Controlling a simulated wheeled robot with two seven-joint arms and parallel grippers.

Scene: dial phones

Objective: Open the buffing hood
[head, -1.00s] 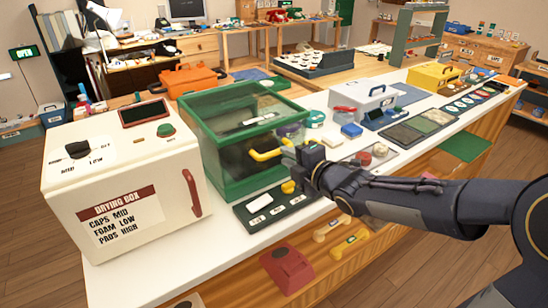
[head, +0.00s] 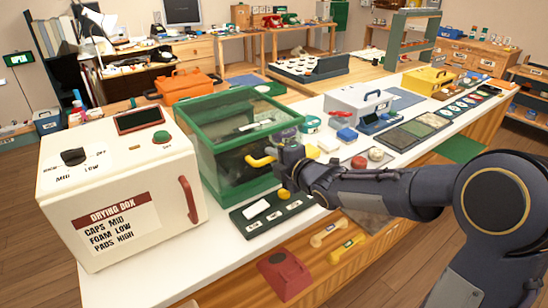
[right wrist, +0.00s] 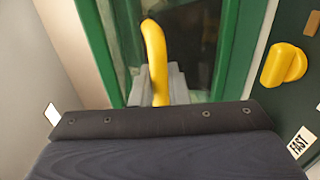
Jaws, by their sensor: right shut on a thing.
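The buffing hood (head: 235,178) is a green-framed box with clear panes, standing on the white counter. A yellow handle (head: 260,161) sits on its front; the front looks closed. My right gripper (head: 285,153) is at the handle's right part, and in the right wrist view its grey fingers (right wrist: 160,88) are shut on the yellow handle (right wrist: 154,52). A dark control panel (head: 272,212) with a yellow knob (right wrist: 284,65) lies in front of the hood. My left gripper is not in view.
A cream drying box (head: 70,200) stands close to the hood's left. A red phone shell (head: 284,274) and yellow handsets (head: 346,247) lie below the counter's front edge.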

